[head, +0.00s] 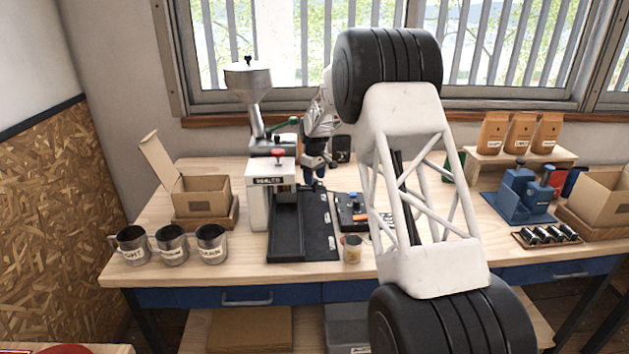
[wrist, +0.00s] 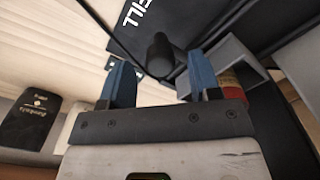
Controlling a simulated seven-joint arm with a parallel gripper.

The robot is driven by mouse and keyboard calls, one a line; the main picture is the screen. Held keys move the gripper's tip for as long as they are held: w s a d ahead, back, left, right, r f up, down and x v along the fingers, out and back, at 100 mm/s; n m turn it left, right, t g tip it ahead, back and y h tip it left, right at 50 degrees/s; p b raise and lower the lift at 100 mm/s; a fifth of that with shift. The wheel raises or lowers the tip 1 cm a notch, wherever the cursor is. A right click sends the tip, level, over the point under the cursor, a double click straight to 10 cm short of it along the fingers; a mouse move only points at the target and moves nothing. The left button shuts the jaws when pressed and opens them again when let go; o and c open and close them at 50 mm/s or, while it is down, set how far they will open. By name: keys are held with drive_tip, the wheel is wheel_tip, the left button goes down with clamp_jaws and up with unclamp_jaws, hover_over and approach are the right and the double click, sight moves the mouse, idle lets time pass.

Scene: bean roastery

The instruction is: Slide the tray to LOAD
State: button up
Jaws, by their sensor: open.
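A black tray (head: 286,222) with raised edges lies in front of the white sealing machine. A flat black strip (head: 322,238) with small white labels runs along its right side; the labels are too small to read in the head view. In the wrist view part of the black surface (wrist: 195,12) shows the word FILL. My gripper (head: 315,182) is low beside the machine, near the tray's far end. In the wrist view my gripper (wrist: 163,78) has its blue fingers apart. A black knob (wrist: 161,52) shows between them, with no visible grip on it.
The sealing machine (head: 268,180) stands directly left of my gripper. Several metal mugs (head: 172,245) and an open cardboard box (head: 200,196) are to the left. A small cup (head: 353,249) stands right of the tray's near end. My arm hides the table's middle right.

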drive_tip(key=shift+f, duration=0.7)
clamp_jaws()
